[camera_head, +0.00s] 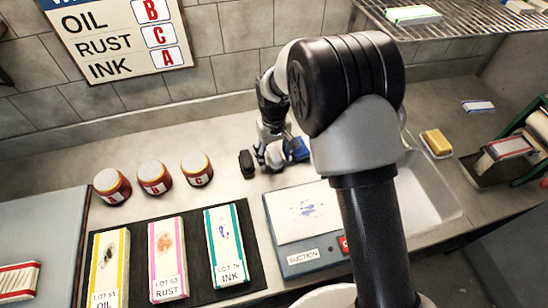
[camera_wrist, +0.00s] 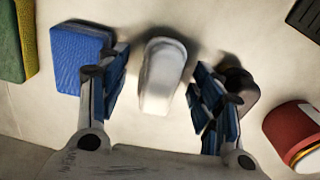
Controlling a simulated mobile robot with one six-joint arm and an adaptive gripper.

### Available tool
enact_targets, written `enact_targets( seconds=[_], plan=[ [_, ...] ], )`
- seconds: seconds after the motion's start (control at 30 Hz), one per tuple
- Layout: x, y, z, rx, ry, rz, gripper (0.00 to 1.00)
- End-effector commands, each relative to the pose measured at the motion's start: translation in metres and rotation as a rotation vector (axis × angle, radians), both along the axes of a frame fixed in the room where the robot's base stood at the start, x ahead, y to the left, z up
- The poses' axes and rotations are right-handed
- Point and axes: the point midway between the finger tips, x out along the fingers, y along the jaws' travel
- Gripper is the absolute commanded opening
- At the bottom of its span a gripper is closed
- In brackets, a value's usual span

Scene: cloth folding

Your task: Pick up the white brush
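The white brush (camera_wrist: 162,76) lies on the counter between the spread fingers of my gripper (camera_wrist: 158,88) in the wrist view. Bare counter shows on both sides of it, and the fingers look apart from it. In the head view my gripper (camera_head: 273,157) is low over the counter near the back wall, and I cannot make out the white brush there. A blue sponge (camera_wrist: 80,58) is beside the left finger; it also shows in the head view (camera_head: 297,149). A dark brush (camera_head: 247,164) is beside the other finger, partly hidden behind it in the wrist view (camera_wrist: 243,88).
Red jars (camera_head: 153,177) with pale lids stand left of my gripper. In front are striped cloths (camera_head: 168,258) on a black mat and a suction board (camera_head: 278,235) bearing a stained white cloth. A sink (camera_head: 447,205) and yellow sponge (camera_head: 437,142) are at right.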

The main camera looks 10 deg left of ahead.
Motion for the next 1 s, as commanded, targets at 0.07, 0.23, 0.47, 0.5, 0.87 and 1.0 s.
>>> enact_targets(
  seconds=[0.07,0.23,0.47,0.5,0.87,1.0],
  plan=[
    [-0.0001,0.0001,0.0002,0.000,0.000,0.000,0.54],
    [-0.0001,0.0000,0.0002,0.000,0.000,0.000,0.43],
    [-0.0001,0.0000,0.0002,0.000,0.000,0.000,0.27],
    [-0.0001,0.0000,0.0002,0.000,0.000,0.000,0.25],
    [-0.0001,0.0001,0.0002,0.000,0.000,0.000,0.12],
    [0.0003,0.0002,0.0057,0.001,-0.001,0.000,0.12]
  ],
)
